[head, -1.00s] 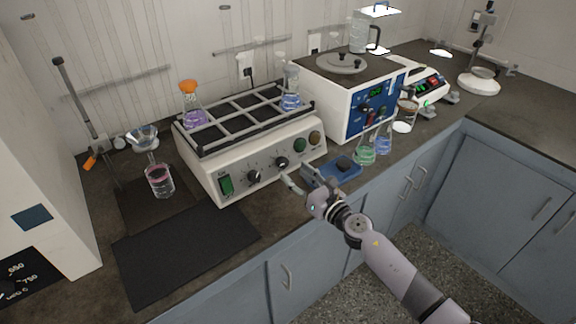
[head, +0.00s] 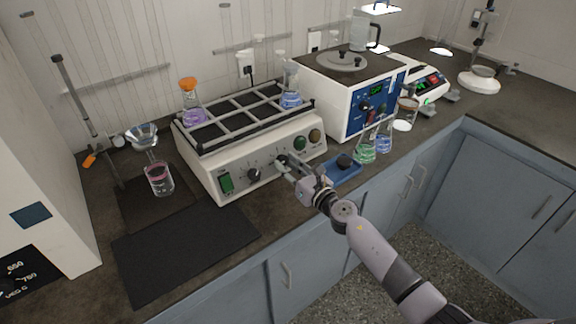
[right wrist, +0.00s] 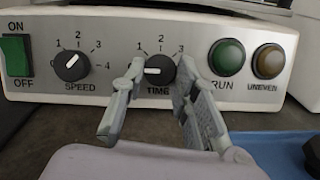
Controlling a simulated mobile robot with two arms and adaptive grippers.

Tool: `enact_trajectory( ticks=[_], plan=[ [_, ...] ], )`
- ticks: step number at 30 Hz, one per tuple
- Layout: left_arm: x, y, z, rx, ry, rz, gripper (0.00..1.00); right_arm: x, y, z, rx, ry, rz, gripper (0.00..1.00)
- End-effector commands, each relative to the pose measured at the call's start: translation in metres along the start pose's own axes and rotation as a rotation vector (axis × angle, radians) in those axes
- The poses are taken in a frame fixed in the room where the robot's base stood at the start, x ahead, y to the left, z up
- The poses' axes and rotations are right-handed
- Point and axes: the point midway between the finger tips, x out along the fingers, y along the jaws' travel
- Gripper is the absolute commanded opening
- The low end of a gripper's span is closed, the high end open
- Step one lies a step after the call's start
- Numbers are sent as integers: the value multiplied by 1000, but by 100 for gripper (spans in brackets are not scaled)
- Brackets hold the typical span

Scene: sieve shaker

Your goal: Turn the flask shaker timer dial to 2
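The flask shaker (head: 215,177) stands on the bench with its front panel facing me. Its black TIME dial (right wrist: 160,78) shows in the right wrist view under a scale of 1, 2 and 3. The dial's white mark points left, below the 1. My right gripper (right wrist: 161,66) is open, with one finger on each side of the TIME dial; I cannot tell whether they touch it. In the head view the right gripper (head: 287,168) is at the panel and partly covers this dial. My left gripper is not in view.
The SPEED dial (right wrist: 72,66) and green power switch (right wrist: 17,55) are left of the TIME dial. The RUN button (right wrist: 226,57) and an amber button (right wrist: 268,61) are to its right. A blue tray (head: 345,174) and flasks (head: 365,154) stand right of the gripper.

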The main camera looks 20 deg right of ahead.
Motion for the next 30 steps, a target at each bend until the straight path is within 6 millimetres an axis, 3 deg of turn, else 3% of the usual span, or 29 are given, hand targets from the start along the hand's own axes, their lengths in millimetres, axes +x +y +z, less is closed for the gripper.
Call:
enact_trajectory(
  ticks=[11,20,30],
  plan=[
    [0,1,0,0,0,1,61,0,0,0,0,0,-1,0],
    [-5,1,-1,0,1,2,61,0,0,1,33,-1,-12,0],
    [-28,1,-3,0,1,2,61,0,4,4,232,-8,-85,0]
  ],
)
